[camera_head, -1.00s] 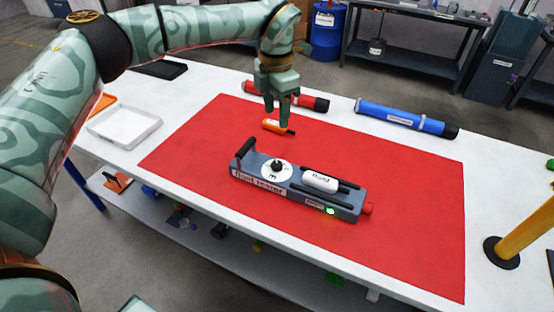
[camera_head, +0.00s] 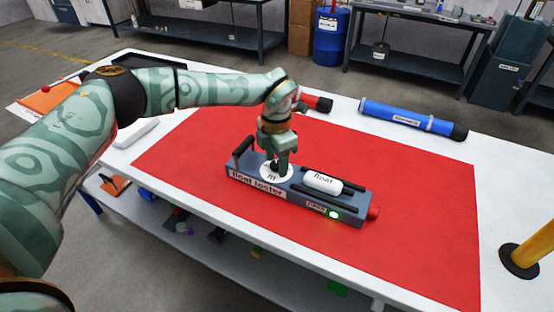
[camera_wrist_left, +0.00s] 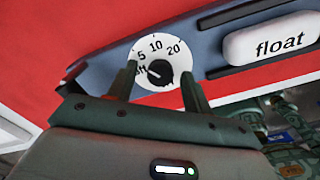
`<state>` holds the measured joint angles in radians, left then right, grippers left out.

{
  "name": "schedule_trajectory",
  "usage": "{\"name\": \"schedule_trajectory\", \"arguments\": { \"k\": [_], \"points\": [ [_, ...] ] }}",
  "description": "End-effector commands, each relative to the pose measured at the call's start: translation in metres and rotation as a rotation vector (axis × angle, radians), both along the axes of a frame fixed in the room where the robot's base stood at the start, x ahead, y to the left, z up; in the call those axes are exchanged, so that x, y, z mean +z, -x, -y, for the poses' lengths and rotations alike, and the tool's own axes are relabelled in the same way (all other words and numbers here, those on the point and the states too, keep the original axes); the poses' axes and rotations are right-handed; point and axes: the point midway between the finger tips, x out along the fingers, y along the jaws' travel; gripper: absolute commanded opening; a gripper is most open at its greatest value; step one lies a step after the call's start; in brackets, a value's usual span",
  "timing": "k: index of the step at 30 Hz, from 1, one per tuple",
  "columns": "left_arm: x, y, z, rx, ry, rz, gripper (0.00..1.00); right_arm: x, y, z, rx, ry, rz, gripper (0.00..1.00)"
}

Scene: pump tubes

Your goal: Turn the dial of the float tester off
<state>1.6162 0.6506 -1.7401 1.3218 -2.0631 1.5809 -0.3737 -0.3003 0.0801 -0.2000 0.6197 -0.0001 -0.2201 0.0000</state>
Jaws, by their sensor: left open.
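The float tester (camera_head: 250,185) is a grey-blue box on the red mat, with a black handle at its left end and a red knob at its right end. My left gripper (camera_head: 279,168) is at the dial. In the left wrist view its open fingers (camera_wrist_left: 158,85) stand on either side of the knob, with gaps visible. The white float (camera_head: 322,182) lies on the tester beside a lit green light (camera_head: 334,214).
The red mat (camera_head: 420,215) is mostly clear around the tester. A blue tube (camera_head: 405,117) and a red tube (camera_head: 318,103) lie at the table's back. A yellow post (camera_head: 530,245) stands at the right.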

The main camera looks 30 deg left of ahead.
Motion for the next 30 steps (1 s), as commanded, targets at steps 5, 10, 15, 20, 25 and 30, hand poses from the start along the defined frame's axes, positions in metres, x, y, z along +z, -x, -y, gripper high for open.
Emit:
{"name": "schedule_trajectory", "arguments": {
  "k": [5,10,15,20,25,30],
  "points": [
    [0.000,0.000,0.000,0.000,0.000,0.000,0.45,0.000,0.000,0.000,0.000,0.000,0.000,0.00],
    [0.001,0.000,0.000,0.000,0.000,0.000,0.05,0.000,0.000,0.000,0.000,0.000,0.000,0.00],
    [0.001,0.000,0.000,0.004,0.000,0.000,0.05,0.001,-0.001,0.000,0.000,0.000,0.001,0.00],
    [0.003,0.000,0.000,0.036,0.001,0.001,0.06,0.007,-0.003,0.000,0.000,0.000,0.006,0.00],
    [0.005,0.001,0.000,0.124,0.000,0.002,0.06,0.019,-0.008,0.000,0.000,0.000,0.018,0.00],
    [0.007,0.000,0.000,0.255,0.000,0.002,0.06,0.036,-0.014,0.000,0.000,0.000,0.033,0.00]
  ]
}}
